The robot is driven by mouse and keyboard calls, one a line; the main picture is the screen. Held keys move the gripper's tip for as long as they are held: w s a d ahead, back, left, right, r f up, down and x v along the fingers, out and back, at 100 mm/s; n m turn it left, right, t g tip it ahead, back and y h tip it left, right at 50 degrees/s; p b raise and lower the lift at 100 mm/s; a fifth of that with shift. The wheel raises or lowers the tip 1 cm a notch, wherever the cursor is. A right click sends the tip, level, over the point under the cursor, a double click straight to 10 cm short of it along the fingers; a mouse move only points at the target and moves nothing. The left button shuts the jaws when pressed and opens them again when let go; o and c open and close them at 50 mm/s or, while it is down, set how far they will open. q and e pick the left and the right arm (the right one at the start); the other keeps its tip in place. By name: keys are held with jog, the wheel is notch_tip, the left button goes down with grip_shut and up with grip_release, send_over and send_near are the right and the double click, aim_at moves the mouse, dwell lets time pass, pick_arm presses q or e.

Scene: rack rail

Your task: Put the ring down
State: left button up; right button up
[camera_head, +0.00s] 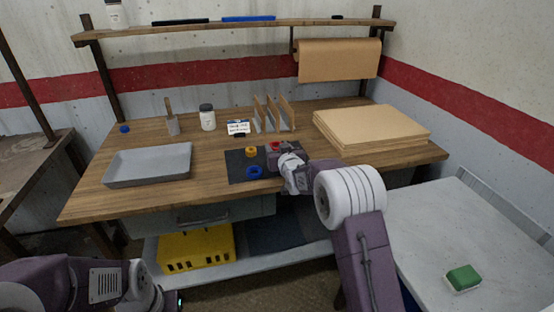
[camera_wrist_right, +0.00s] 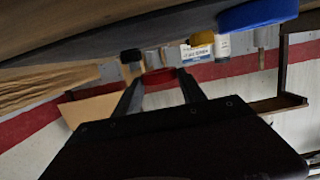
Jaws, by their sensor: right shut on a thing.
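My right gripper (camera_head: 277,154) is over the right end of a dark mat (camera_head: 236,167) on the wooden bench. It is shut on a red ring (camera_head: 275,146), which also shows between the fingertips in the right wrist view (camera_wrist_right: 160,77). I cannot tell whether the red ring touches the mat. A yellow ring (camera_head: 251,152) and a blue ring (camera_head: 254,172) lie on the mat left of my gripper. They also appear in the wrist view, the yellow ring (camera_wrist_right: 202,38) and the blue ring (camera_wrist_right: 258,14). My left arm is at the lower left; its jaws are not visible.
A grey tray (camera_head: 148,165) sits on the bench's left. A white jar (camera_head: 207,117), a small sign (camera_head: 238,127) and an upright divider rack (camera_head: 272,115) stand behind the mat. Stacked cardboard (camera_head: 370,128) lies to the right. Bare wood lies between tray and mat.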

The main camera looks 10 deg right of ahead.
notch_tip(320, 180, down, 4)
jog(key=shift+f+b, duration=0.1)
jog(key=shift+b, duration=0.35)
jog(key=o, duration=0.9)
jog(key=shift+f, duration=0.1)
jog(key=o, duration=0.5)
jog(key=shift+c, duration=0.2)
